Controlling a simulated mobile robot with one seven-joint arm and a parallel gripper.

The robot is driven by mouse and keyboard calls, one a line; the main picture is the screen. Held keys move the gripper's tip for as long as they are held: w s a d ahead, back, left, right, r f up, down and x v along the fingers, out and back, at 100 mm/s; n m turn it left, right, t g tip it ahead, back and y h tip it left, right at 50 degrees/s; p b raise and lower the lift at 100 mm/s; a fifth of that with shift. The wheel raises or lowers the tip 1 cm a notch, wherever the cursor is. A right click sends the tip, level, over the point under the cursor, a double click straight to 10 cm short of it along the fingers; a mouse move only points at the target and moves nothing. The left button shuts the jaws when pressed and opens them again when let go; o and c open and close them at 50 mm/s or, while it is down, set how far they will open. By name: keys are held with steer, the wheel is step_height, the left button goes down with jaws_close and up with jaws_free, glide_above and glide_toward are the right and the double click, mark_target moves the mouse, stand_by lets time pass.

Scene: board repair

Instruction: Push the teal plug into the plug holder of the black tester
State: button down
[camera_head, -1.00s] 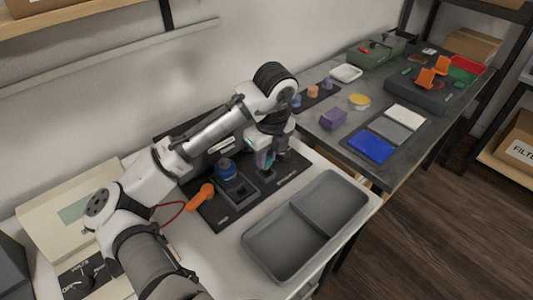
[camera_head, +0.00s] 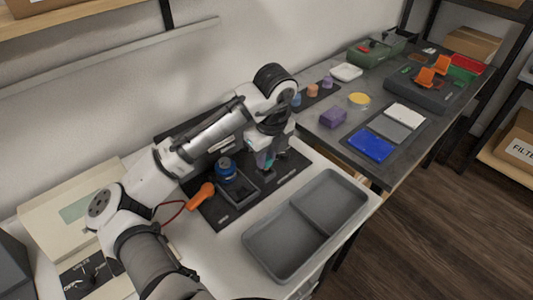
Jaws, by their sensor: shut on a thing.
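My gripper (camera_head: 266,158) points down over the right part of the black tester (camera_head: 236,212) on the near white table. It is shut on the teal plug (camera_head: 269,163), of which only a small teal part shows low between the fingers. The plug is at or just above the tester's top. The plug holder is mostly hidden by the gripper, so I cannot tell whether the plug is inside it or touching it.
A blue round part (camera_head: 226,167) and an orange-handled tool (camera_head: 201,196) with a red cable are left of the gripper. An empty grey two-part tray (camera_head: 250,240) lies in front.

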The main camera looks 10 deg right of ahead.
steer(key=shift+f, duration=1.05)
stand_by(1.8)
steer(key=c, duration=0.9)
jaws_free()
steer(key=shift+r, duration=0.15)
steer(key=shift+r+p, duration=0.35)
steer(key=shift+r+p, duration=1.1)
steer(key=shift+p, duration=0.1)
step_height(320, 180, up, 6)
steer(key=p, duration=0.6)
